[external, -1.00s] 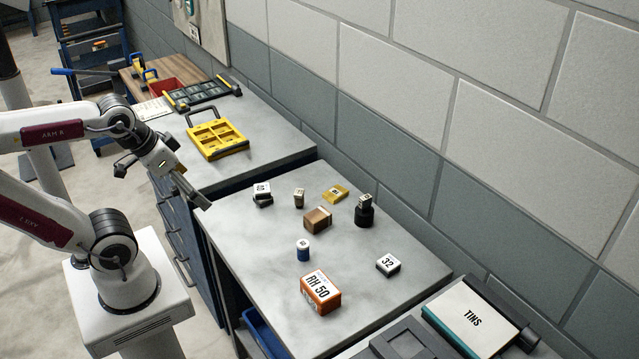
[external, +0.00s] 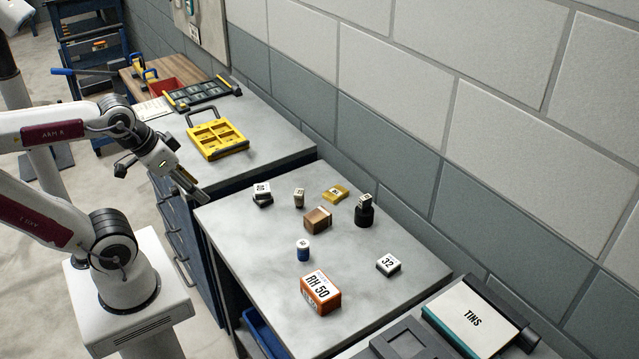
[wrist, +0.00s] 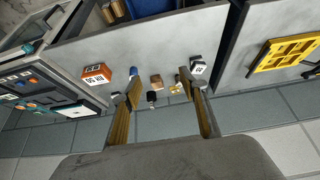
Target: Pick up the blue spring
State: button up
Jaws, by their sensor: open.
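The blue spring (external: 303,254) is a small upright blue cylinder with a white labelled top, standing on the grey table near its middle. In the wrist view it shows small and partly hidden, close beside the left finger (wrist: 133,72). My gripper (external: 200,197) is open and empty, at the table's left edge and up and to the left of the spring in the external view. In the wrist view, the two fingers of my gripper (wrist: 158,88) stand apart.
An orange RH 50 box (external: 321,293) stands in front of the spring, a brown block (external: 318,219) behind it, and a white-topped 32 block (external: 388,264) to the right. A black cylinder (external: 364,216) and a yellow piece (external: 336,193) stand further back. A wall borders the table.

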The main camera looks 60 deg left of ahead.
jog(key=w+d+n+t+h, duration=0.3)
jog(key=w+d+t+h, duration=0.1)
jog(key=w+d, duration=1.8)
jog(key=n+y, duration=0.5)
jog(key=y, duration=0.7)
send_near(300, 254)
jog(key=shift+t, duration=0.3)
jog(key=w, duration=0.2)
jog(key=w+a, duration=0.1)
jog(key=w, duration=0.1)
jog(key=shift+r, duration=0.4)
jog(key=shift+s+a+y, duration=0.3)
jog(key=shift+s+y, duration=0.25)
jog(key=shift+y, duration=0.05)
jog(key=shift+w+f, duration=0.1)
